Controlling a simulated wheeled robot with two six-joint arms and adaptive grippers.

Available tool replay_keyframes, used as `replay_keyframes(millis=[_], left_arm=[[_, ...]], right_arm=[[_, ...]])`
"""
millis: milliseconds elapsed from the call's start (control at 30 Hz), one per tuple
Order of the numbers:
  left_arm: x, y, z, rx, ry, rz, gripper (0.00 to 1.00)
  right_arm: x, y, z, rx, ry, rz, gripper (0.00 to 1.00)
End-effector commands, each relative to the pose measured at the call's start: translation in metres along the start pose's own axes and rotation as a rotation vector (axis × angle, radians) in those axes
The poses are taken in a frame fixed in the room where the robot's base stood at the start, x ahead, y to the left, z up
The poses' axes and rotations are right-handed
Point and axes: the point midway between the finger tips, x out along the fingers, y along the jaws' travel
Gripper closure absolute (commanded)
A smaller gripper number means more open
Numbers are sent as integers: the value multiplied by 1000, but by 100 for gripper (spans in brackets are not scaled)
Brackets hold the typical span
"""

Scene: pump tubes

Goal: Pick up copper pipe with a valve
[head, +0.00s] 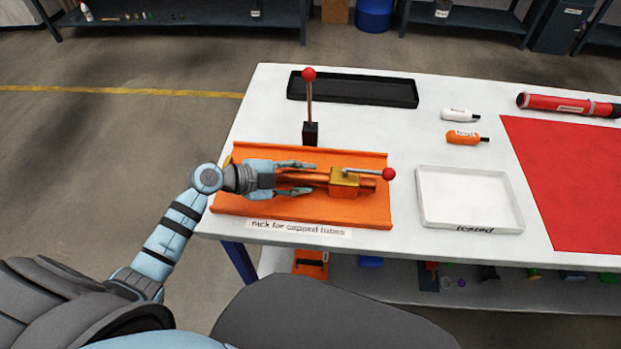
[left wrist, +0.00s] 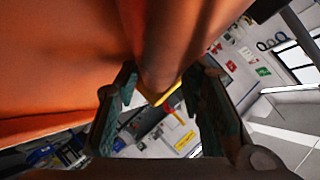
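The copper pipe (head: 309,179) with a brass valve block (head: 344,183) lies in the orange rack (head: 378,213) labelled "rack for capped tubes". The valve's lever ends in a red knob (head: 389,174) at the right. My left gripper (head: 305,178) is over the pipe, left of the valve, with one finger on each side and gaps visible between fingers and pipe. In the left wrist view the copper pipe (left wrist: 172,40) runs between the spread fingers (left wrist: 160,92), with the orange rack at the left. Contact with the pipe is not clear. My right gripper is out of view.
A red-knobbed upright lever (head: 309,100) on a dark base stands just behind the rack. A black tray (head: 350,90) lies at the back. A white tray (head: 470,221) labelled "tested" is right of the rack. Two bottles (head: 463,126) and a red mat (head: 570,180) are further right.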

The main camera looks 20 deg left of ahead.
Motion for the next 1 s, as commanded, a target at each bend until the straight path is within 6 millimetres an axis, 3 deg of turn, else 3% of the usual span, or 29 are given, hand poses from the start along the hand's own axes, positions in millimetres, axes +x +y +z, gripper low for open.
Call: replay_keyframes(millis=[33, 200, 733, 867, 1000], left_arm=[[0, 0, 0, 0, 0, 0, 73], [0, 0, 0, 0, 0, 0, 100], [-5, -8, -7, -2, 3, -2, 100], [-15, -24, -20, 2, 2, -3, 100], [-35, -54, -47, 6, 2, -4, 100]], right_arm=[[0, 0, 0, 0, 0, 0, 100], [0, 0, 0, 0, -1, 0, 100], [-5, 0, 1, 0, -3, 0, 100], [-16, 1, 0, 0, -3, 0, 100], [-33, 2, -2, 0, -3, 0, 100]])
